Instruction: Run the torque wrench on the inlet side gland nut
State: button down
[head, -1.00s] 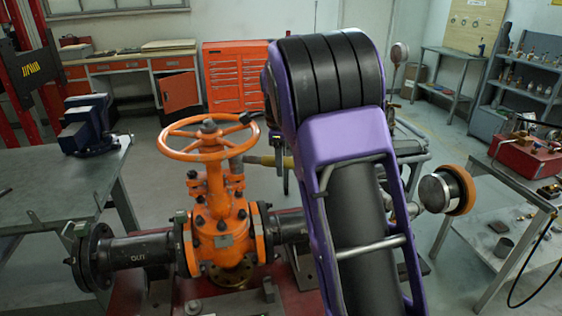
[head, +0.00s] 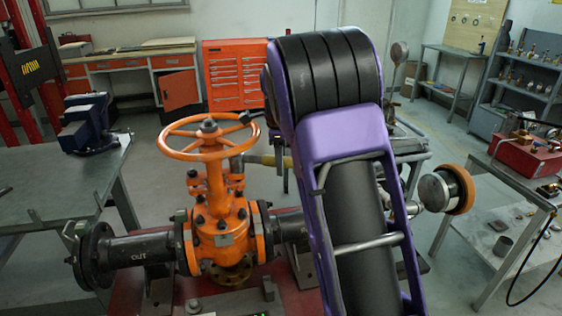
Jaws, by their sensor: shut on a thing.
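The orange gate valve (head: 222,225) stands upright with its handwheel (head: 208,138) on top. A black outlet pipe (head: 138,250) marked OUT runs from its left flange. The inlet pipe (head: 290,228) leaves the right flange and passes behind my purple and black arm. Gland bolting (head: 214,182) shows below the handwheel; its inlet side is on the right. A yellowish bar (head: 262,159), perhaps the torque wrench, reaches from behind my arm toward the right of the gland. My gripper is hidden behind my arm, so contact with the nut cannot be seen.
A grey bench with a blue vise (head: 86,125) is at the left. A round orange and steel part (head: 447,189) is right of my arm. A side table with a red box (head: 525,155) is at the far right. Orange cabinets (head: 234,75) line the back wall.

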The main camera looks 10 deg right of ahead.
jog(key=shift+w+r, duration=0.1)
jog(key=shift+r, duration=1.4)
jog(key=shift+d, duration=0.15)
jog(key=s+d, duration=0.5)
jog(key=d, duration=0.7)
jog(key=shift+s+d+b, duration=0.2)
jog(key=shift+d+b, duration=0.15)
jog(key=shift+b, duration=0.05)
jog(key=shift+f, duration=0.1)
dwell(0.4)
